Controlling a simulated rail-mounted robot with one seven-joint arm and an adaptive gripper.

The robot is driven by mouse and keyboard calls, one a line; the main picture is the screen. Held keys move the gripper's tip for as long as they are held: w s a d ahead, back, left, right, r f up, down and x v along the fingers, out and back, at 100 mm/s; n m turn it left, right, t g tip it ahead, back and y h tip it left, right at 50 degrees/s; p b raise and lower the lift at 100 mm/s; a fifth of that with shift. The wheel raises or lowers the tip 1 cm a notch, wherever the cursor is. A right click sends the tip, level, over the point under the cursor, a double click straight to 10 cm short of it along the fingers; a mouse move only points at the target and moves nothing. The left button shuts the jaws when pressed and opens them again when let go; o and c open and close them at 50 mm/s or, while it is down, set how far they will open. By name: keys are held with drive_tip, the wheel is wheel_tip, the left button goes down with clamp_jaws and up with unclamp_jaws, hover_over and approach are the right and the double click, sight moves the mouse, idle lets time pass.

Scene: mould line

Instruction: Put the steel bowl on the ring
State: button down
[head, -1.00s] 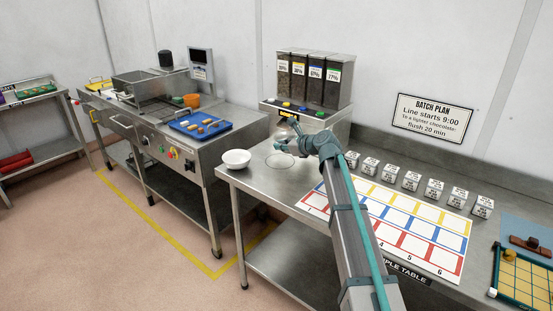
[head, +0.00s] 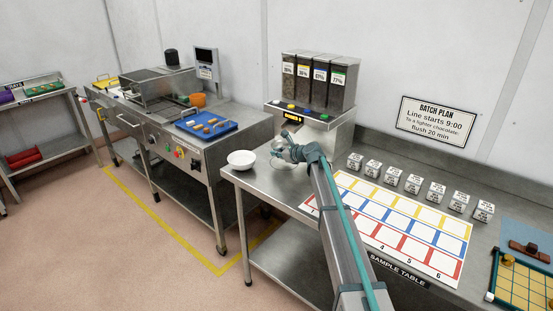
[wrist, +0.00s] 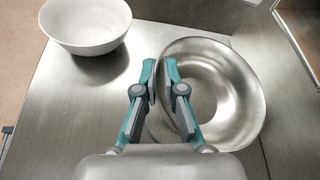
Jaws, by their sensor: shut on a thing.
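The steel bowl (wrist: 243,95) is shiny and wide, on the right side of the wrist view. My gripper (wrist: 160,68) is shut on the bowl's left rim, one finger inside and one outside. In the head view my gripper (head: 284,147) is low over the left end of the steel table, below the dispenser. The bowl is mostly lost behind my gripper there. The ring is a thin outline on the table, mostly hidden by the bowl and gripper. I cannot tell whether the bowl touches the table.
A white bowl (head: 241,160) stands at the table's left corner, left of my gripper; it also shows in the wrist view (wrist: 86,24). The dispenser (head: 316,90) stands behind. A coloured sample grid (head: 395,225) and several labelled small blocks lie to the right.

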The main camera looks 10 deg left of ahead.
drive_tip(key=shift+w+f, duration=0.1)
drive_tip(key=shift+f, duration=1.55)
drive_tip(key=shift+f, duration=0.1)
drive_tip(key=c, duration=1.3)
unclamp_jaws()
drive_tip(key=shift+o, duration=0.2)
drive_tip(key=b+v, duration=0.2)
drive_tip(key=v, duration=1)
drive_tip(key=shift+a, duration=0.1)
